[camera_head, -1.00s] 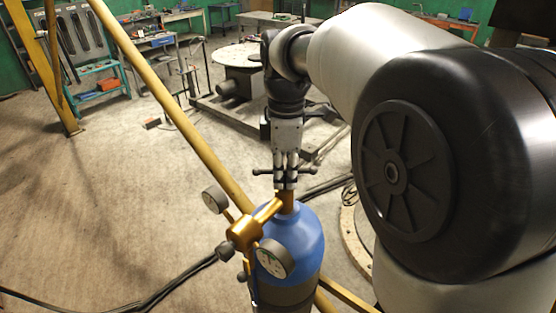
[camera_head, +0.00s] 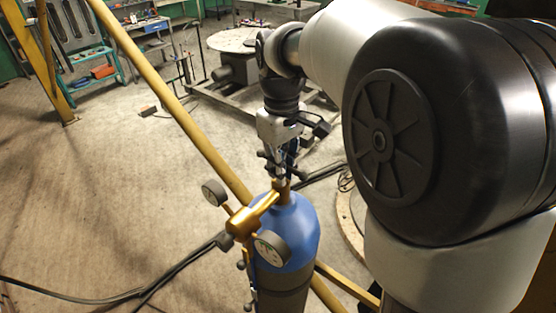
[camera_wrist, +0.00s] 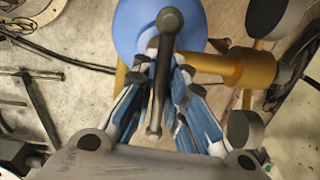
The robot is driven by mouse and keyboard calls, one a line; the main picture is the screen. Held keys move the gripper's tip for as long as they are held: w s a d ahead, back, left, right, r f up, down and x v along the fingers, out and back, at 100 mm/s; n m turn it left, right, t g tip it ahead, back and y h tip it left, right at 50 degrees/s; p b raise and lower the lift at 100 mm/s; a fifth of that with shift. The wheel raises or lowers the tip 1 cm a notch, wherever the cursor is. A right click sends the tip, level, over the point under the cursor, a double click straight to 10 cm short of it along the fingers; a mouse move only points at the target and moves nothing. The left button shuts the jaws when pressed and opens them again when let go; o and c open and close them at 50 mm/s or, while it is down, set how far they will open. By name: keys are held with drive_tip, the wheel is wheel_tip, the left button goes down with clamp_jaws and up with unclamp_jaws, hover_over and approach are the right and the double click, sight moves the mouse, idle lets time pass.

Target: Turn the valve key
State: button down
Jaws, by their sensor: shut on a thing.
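A blue gas cylinder (camera_head: 300,222) stands upright with a brass valve and regulator (camera_head: 244,222) at its top; it also shows in the wrist view (camera_wrist: 130,25). The valve key (camera_wrist: 168,22) is a dark grey bar with rounded ends, seen from above over the valve. It runs nearly top to bottom in the wrist view. My gripper (camera_head: 279,168) points down at the cylinder top. Its blue-sided fingers (camera_wrist: 163,72) are shut on the key's middle, one on each side of the bar. In the head view the gripper hides much of the key.
Two round gauges, one at left (camera_head: 214,192) and one in front (camera_head: 271,248), stick out from the regulator close to my gripper. A yellow slanted pole (camera_head: 175,108) passes behind the cylinder. Black hoses (camera_head: 195,262) lie on the floor. Open floor lies at left.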

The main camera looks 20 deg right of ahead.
drive_tip(key=shift+m, duration=0.5)
drive_tip(key=c, duration=1.5)
unclamp_jaws()
drive_tip(key=shift+c, duration=0.2)
wheel_tip(320, 180, up, 12)
